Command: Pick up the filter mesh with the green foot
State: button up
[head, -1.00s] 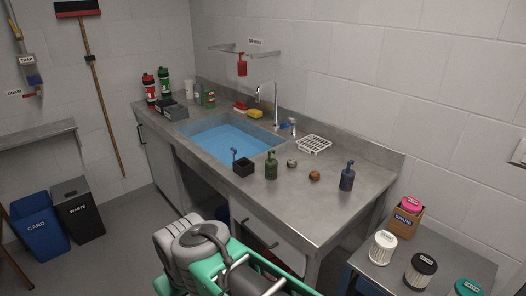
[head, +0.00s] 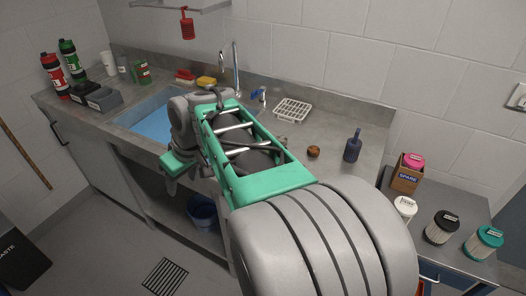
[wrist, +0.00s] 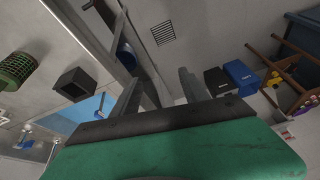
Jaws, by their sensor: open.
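The teal-green-topped filter (head: 485,242), with a pale pleated body, stands at the right end of the low side table in the head view. A black-topped filter (head: 442,228) and a white-topped filter (head: 403,207) stand to its left. My gripper (head: 188,180) is over the sink's front edge, far to the left of these filters. In the wrist view my gripper (wrist: 160,90) is open, with nothing seen between its two grey fingers. The filters are not seen in the wrist view.
A pink-topped filter (head: 413,159) stands in the cardboard SPARE box (head: 404,182). A dark blue bottle (head: 353,146) and white rack (head: 292,110) are on the counter. The wrist view shows a black box (wrist: 75,84) and a green mesh-sided object (wrist: 15,70) near the sink.

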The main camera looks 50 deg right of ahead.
jog(key=w+d+r+t, duration=0.1)
jog(key=w+d, duration=0.2)
jog(key=d, duration=1.5)
jog(key=shift+n+t+y, duration=0.4)
jog(key=shift+n+t, duration=0.2)
jog(key=shift+n, duration=0.3)
jog(key=s+d, duration=0.1)
jog(key=d, duration=0.3)
jog(key=s+d, duration=0.2)
jog(key=d, duration=0.2)
jog(key=s+d+p, duration=0.1)
jog(key=s+d, duration=0.1)
jog(key=d, duration=0.2)
jog(key=shift+s+d+f, duration=0.15)
jog(key=shift+d, duration=0.2)
jog(key=shift+d+f, duration=0.15)
jog(key=shift+f, duration=0.1)
jog(key=x, duration=0.7)
jog(key=shift+d+f+p, duration=0.1)
jog(key=shift+d+p, duration=0.05)
jog(key=shift+p, duration=0.2)
jog(key=shift+c, duration=0.3)
grip_shut()
